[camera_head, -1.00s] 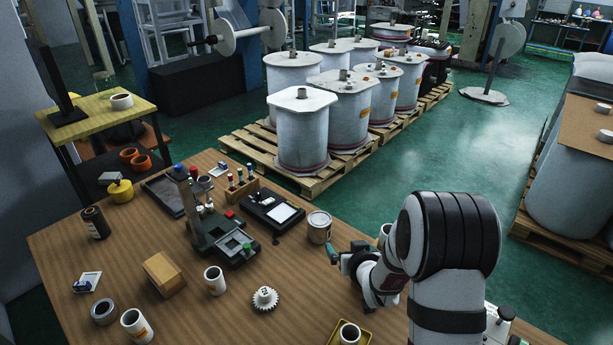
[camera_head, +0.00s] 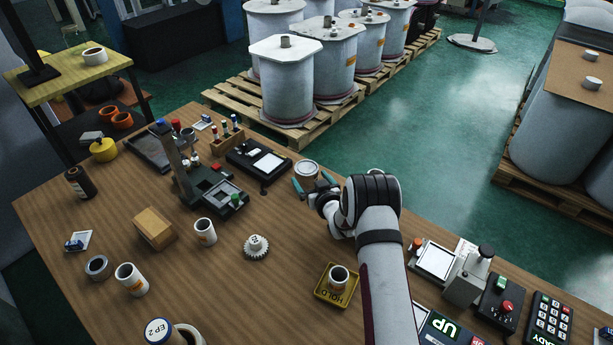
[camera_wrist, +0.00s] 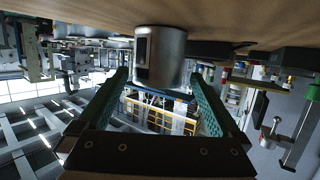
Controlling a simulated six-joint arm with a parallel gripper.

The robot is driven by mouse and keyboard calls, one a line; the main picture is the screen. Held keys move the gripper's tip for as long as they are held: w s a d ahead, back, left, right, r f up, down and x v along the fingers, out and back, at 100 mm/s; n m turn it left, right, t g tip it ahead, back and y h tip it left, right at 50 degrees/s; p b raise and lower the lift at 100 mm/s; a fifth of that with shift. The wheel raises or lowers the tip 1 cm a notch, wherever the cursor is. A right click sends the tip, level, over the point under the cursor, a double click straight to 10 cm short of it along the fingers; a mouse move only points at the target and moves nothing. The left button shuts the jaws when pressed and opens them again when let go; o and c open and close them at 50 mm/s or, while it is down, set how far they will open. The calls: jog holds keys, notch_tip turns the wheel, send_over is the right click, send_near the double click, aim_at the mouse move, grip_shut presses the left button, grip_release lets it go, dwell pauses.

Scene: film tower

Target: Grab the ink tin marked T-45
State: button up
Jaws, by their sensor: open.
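A grey metal tin (camera_head: 307,170) with a pale lid stands upright near the far edge of the wooden table. No T-45 mark can be read on it. My gripper (camera_head: 312,182) is open, low over the table at the tin's near side, its teal-padded fingers pointing toward it. In the wrist view, which is upside down, the tin (camera_wrist: 166,55) shows centred between the two fingertips, with a dark label patch on its side. There is space on both sides of it, and I cannot tell how far it is between the fingers.
A black device with a white screen (camera_head: 268,163) lies just left of the tin. A white gear (camera_head: 257,247), a cup (camera_head: 338,279) in a yellow HOLD tray (camera_head: 322,296) and white cups stand nearer. Control boxes (camera_head: 500,304) stand at right.

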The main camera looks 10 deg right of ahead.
aim_at(306, 171)
jog(key=x, duration=0.4)
jog(key=shift+w, duration=0.4)
jog(key=c, duration=1.5)
